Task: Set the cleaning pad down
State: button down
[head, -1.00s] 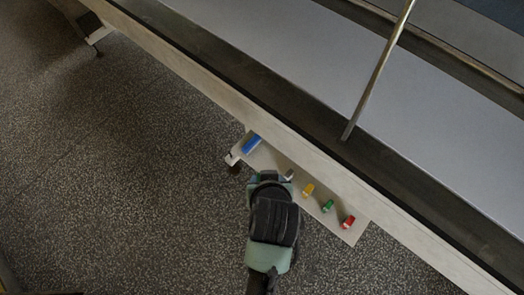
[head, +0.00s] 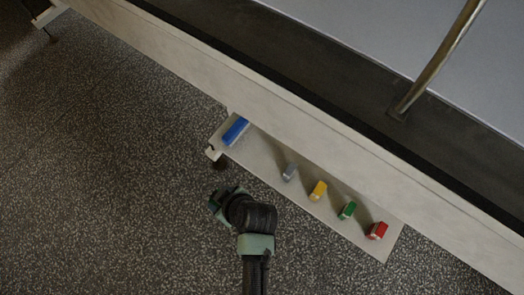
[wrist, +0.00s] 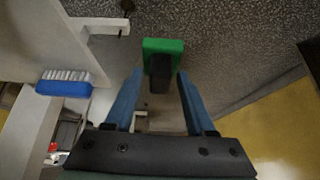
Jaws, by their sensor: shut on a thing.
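My gripper (wrist: 161,72) is shut on the black handle of the cleaning pad (wrist: 164,46), seen in the wrist view. The pad has a green flat face, beyond the fingertips, with speckled floor behind it. The pad is held off the floor and apart from the shelf. In the head view my arm reaches in from the bottom, left of and in front of the low shelf; I cannot make out the pad there.
The low pale shelf (head: 262,160) under the conveyor frame (head: 300,115) carries a blue brush (head: 235,131) and grey (head: 289,172), yellow (head: 318,190), green (head: 347,210) and red (head: 377,231) blocks. Bare shelf shows between brush and grey block. Floor at left is clear.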

jog(key=w+d+b, duration=0.1)
jog(key=w+d, duration=0.1)
jog(key=w, duration=0.2)
jog(key=w+d+b, duration=0.1)
jog(key=w+d, duration=0.2)
jog(key=w, duration=0.1)
jog(key=w+d+b, duration=0.1)
jog(key=w+d, duration=0.2)
jog(key=shift+w+d+f, duration=0.2)
jog(key=shift+w+d, duration=0.05)
jog(key=shift+w, duration=0.15)
jog(key=w+d, duration=0.1)
jog(key=w+d+b, duration=0.1)
jog(key=w, duration=0.1)
jog(key=shift+d+f, duration=0.1)
jog(key=shift+f, duration=0.05)
jog(key=shift+s+f, duration=0.15)
jog(key=shift+f, duration=0.4)
jog(key=shift+f+b, duration=0.2)
jog(key=shift+b, duration=0.15)
jog(key=shift+c, duration=1.2)
grip_release()
jog(key=shift+r, duration=0.15)
